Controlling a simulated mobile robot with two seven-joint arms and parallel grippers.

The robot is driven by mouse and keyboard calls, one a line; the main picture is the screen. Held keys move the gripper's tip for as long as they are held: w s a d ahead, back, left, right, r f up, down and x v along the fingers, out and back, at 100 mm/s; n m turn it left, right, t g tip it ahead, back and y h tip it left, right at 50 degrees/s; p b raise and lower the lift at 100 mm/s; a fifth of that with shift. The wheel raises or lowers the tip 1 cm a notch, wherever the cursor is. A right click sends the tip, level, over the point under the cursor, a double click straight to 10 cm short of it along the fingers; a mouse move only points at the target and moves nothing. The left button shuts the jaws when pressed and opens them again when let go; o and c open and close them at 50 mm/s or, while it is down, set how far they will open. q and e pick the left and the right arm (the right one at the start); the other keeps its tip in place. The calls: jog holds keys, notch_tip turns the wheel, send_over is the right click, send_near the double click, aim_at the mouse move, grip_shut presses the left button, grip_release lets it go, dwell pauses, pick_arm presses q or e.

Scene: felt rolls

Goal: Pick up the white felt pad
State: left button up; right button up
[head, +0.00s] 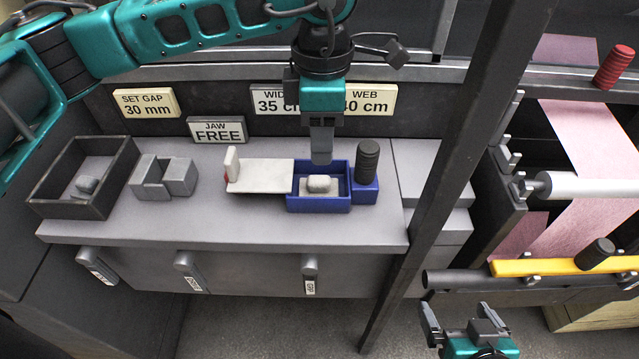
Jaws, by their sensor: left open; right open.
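A small whitish rounded pad (319,184), which looks like the white felt pad, lies in the blue tray (318,205) on the grey bench. My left gripper (321,160) points down over the back part of this tray, just behind the pad in the picture. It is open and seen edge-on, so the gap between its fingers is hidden. I cannot tell its exact height above the pad. My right gripper (462,312) is open and empty at the bottom, low in front of the bench and far from the tray.
A blue block with a black ribbed knob (367,160) adjoins the tray's right. A pale plate (265,176) with an upright end is left. Further left are a grey slotted block (163,178) and a dark tray (70,208) holding a grey piece. A dark post (425,185) stands right.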

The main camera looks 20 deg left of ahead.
aim_at(322, 179)
pick_arm(q)
notch_tip(322, 179, down, 8)
jog(key=shift+r, duration=0.1)
grip_shut()
dwell(0.6)
